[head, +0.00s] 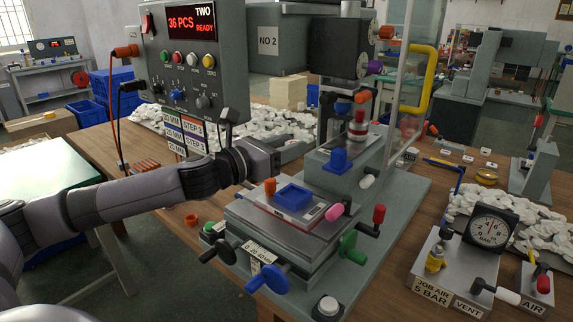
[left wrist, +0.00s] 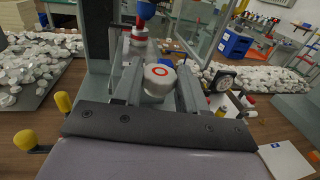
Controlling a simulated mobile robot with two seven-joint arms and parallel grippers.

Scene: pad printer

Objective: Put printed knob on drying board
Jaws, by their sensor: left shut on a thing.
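My left gripper (head: 268,160) is beside the front left of the pad printer (head: 345,55), above the machine's front slide. In the left wrist view the left gripper (left wrist: 160,80) is shut on a white round knob (left wrist: 160,76) with a red ring printed on its top. The knob is between the two fingers, clear of the table; in the head view I cannot make it out. A small board with a few separate white pieces (head: 468,159) lies on the table right of the printer; I cannot tell whether it is the drying board. My right gripper is not in view.
The control box (head: 190,65) stands above the left arm. A blue block (head: 294,195) sits on the printer's front slide, with coloured handles (head: 268,278) around it. Heaps of white parts (head: 500,215) and the gauge unit (head: 447,270) crowd the right side.

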